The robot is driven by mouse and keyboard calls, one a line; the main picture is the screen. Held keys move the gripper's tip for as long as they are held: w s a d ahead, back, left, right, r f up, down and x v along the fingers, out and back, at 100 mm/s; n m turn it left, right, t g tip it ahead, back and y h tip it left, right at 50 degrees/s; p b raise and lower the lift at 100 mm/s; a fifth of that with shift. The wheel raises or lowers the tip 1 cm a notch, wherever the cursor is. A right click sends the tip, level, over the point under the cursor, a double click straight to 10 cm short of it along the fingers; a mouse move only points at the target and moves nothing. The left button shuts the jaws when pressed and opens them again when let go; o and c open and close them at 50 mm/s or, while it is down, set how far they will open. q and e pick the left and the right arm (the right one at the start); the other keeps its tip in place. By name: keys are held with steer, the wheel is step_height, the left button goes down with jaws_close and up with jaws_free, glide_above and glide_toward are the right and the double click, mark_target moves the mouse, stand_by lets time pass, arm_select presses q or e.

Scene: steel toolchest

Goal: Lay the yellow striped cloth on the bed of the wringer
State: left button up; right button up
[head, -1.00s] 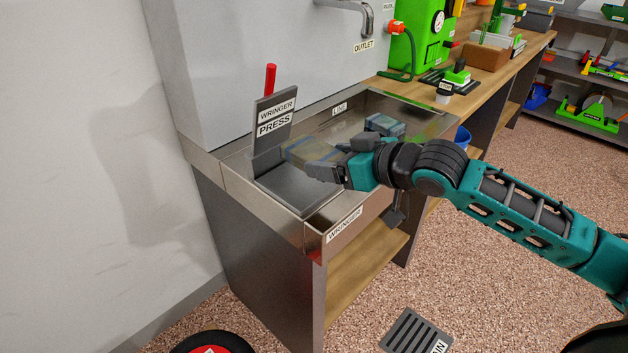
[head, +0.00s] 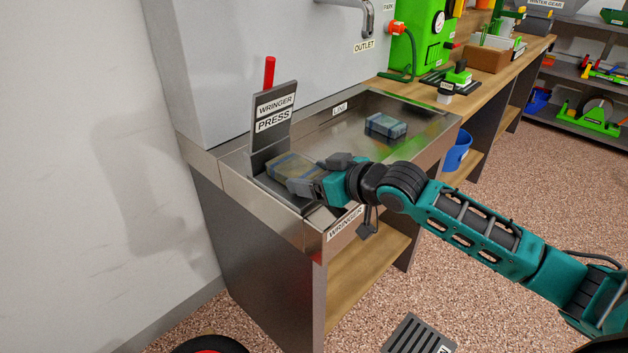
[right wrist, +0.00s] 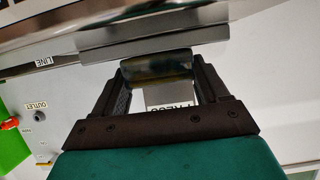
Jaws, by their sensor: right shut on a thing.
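The yellow striped cloth (head: 292,167), a folded yellowish-grey block with bluish stripes, is low over the wringer bed (head: 281,192), just in front of the upright press plate (head: 272,122). I cannot tell whether its underside touches the bed. My right gripper (head: 320,173) is shut on the cloth's right end. In the right wrist view the cloth (right wrist: 158,70) shows dark between the two fingers of the gripper (right wrist: 160,82). The wringer's red handle (head: 269,72) stands up above the press plate. My left gripper is not in view.
A second, bluish folded cloth (head: 386,125) lies in the sink basin to the right. The steel rim (head: 312,226) borders the bed in front. A faucet (head: 366,16) hangs above, and a blue bucket (head: 457,150) is beyond the sink's right side.

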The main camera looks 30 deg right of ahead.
steer(key=o, duration=1.1)
steer(key=shift+o, duration=0.2)
steer(key=shift+s, duration=0.1)
steer(key=p+v, duration=0.2)
steer(key=v, duration=1)
steer(key=shift+p, duration=0.35)
steer(key=shift+m+h, duration=0.4)
steer(key=f, duration=0.2)
steer(key=s+f, duration=0.1)
steer(key=f, duration=0.3)
steer(key=shift+s+a+f, duration=0.25)
steer(key=shift+s+a, duration=0.05)
steer(key=shift+s, duration=0.1)
steer(key=s+a+f+g, duration=0.1)
steer(key=s+a+f, duration=0.3)
steer(key=a+f, duration=0.3)
steer(key=s+a+f+g, duration=0.1)
steer(key=s+a+f, duration=0.2)
steer(key=a+f, duration=0.3)
steer(key=shift+s+a+f+h, duration=0.3)
steer(key=shift+s+a+f, duration=0.05)
steer(key=shift+a+f, duration=0.1)
steer(key=shift+d+r, duration=0.1)
